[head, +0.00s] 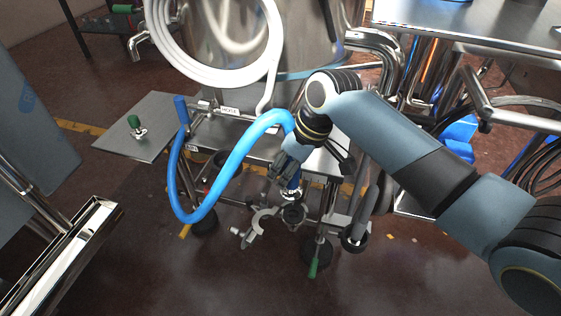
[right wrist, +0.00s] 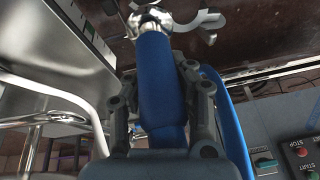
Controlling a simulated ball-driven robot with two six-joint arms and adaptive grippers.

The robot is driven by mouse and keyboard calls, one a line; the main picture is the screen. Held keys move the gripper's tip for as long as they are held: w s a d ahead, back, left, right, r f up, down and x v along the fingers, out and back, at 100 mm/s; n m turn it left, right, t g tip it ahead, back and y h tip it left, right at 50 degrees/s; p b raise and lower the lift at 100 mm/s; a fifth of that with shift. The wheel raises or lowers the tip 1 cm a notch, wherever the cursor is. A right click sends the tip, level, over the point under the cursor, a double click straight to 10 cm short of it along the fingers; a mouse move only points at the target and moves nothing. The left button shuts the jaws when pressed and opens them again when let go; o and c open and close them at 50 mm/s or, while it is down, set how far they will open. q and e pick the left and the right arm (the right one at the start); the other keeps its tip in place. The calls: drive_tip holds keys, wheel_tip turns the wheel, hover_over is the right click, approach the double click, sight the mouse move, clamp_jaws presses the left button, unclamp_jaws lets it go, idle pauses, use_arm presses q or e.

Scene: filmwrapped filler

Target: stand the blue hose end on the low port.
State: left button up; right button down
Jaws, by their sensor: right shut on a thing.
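The blue hose (head: 232,165) loops from a blue upright end by the metal bench down and back up to my right gripper (head: 286,172). My right gripper is shut around the blue hose end, with a finger on either side of it in the right wrist view (right wrist: 155,85). The hose end (right wrist: 153,60) has a shiny metal fitting (right wrist: 150,24) at its tip. In the head view the tip points down just above the low port (head: 293,213). I cannot tell whether they touch. An open grey clamp (head: 262,217) is beside the port. My left gripper is out of view.
A steel tank (head: 235,50) with a coiled white hose (head: 170,40) stands behind. A side plate (head: 150,125) holds a small green-topped fitting (head: 136,125). The front floor is mostly clear.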

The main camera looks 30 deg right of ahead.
sight(286, 189)
drive_tip(key=shift+s+d+f, duration=0.25)
drive_tip(key=shift+s+f, duration=0.05)
drive_tip(key=shift+f, duration=0.05)
drive_tip(key=shift+s+f, duration=0.1)
drive_tip(key=shift+a, duration=0.1)
drive_tip(key=shift+p, duration=0.55)
drive_tip(key=shift+f+b, duration=0.35)
drive_tip(key=shift+f, duration=0.6)
drive_tip(key=shift+f+b, duration=0.45)
drive_tip(key=shift+f, duration=0.65)
use_arm(q)
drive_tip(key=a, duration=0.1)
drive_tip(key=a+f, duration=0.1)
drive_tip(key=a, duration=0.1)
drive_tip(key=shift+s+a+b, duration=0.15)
drive_tip(key=shift+b, duration=0.15)
use_arm(e)
drive_tip(key=shift+f, duration=0.15)
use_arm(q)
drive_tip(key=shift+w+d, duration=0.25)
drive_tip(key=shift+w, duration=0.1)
